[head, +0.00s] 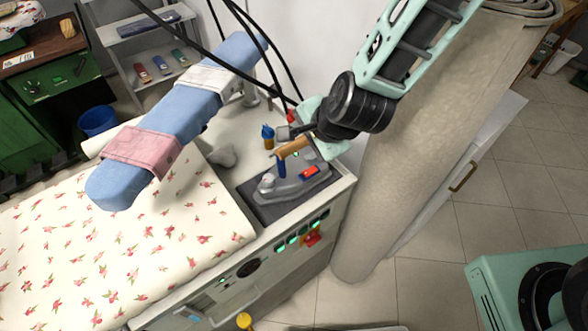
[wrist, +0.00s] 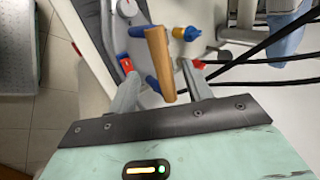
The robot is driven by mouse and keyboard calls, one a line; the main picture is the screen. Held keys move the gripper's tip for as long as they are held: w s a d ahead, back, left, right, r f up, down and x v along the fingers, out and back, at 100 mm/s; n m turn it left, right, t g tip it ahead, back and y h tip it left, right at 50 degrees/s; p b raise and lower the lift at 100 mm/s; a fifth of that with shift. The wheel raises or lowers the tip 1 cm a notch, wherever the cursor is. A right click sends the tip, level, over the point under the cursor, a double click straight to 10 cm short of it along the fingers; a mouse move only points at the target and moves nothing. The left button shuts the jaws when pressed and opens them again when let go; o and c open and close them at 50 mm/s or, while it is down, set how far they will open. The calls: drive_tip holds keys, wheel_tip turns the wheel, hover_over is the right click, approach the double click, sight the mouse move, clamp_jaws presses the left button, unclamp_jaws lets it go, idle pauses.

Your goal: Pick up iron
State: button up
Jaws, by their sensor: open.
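The iron (head: 283,187) is grey with a wooden handle (head: 294,147) on blue posts. It rests on a dark pad at the near corner of the pressing unit. My gripper (head: 298,142) is right over the iron at its handle. Part of the iron's body is outside the wrist view.
A small blue and yellow bottle (head: 268,137) stands just behind the iron. A blue padded sleeve arm (head: 200,100) and black cables hang nearby. A floral cloth (head: 120,245) covers the board at left. A rolled carpet (head: 410,150) stands close at right.

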sight(292, 148)
drive_tip(key=shift+p+x, duration=1.45)
drive_tip(key=shift+x, duration=3)
drive_tip(key=shift+w+d, duration=0.15)
clamp_jaws()
drive_tip(key=shift+r, duration=0.1)
drive_tip(key=shift+w+r, duration=0.15)
